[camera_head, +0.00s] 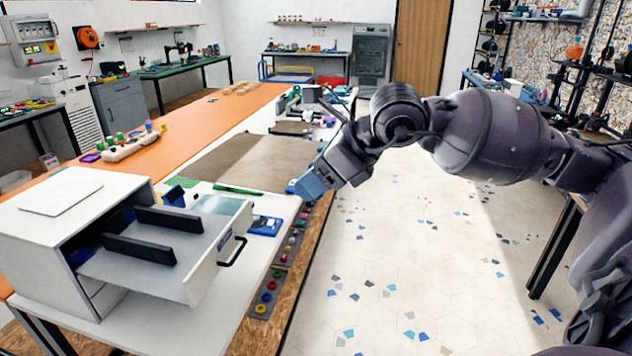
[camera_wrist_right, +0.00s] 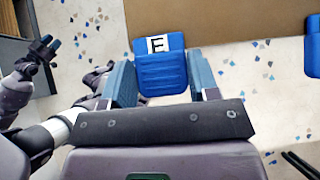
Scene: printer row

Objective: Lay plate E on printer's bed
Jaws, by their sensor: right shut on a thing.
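Plate E (camera_wrist_right: 162,72) is a blue ribbed plate with a white label bearing a black E. In the right wrist view it sits between the two fingers of my right gripper (camera_wrist_right: 160,88), which is shut on it. In the head view my right gripper (camera_head: 308,188) is over the right edge of the long table; I cannot tell the plate from the fingers there. My left gripper (camera_wrist_right: 48,46) shows only at the left of the wrist view, over the floor, too small to tell its opening. I cannot make out the printer's bed for certain.
A white cabinet (camera_head: 62,198) with an open drawer (camera_head: 200,275) stands at the front left. A blue piece (camera_head: 265,226) lies on the table beside the drawer. A brown mat (camera_head: 212,158) lies further back. Small coloured parts (camera_head: 268,290) line the table's right edge.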

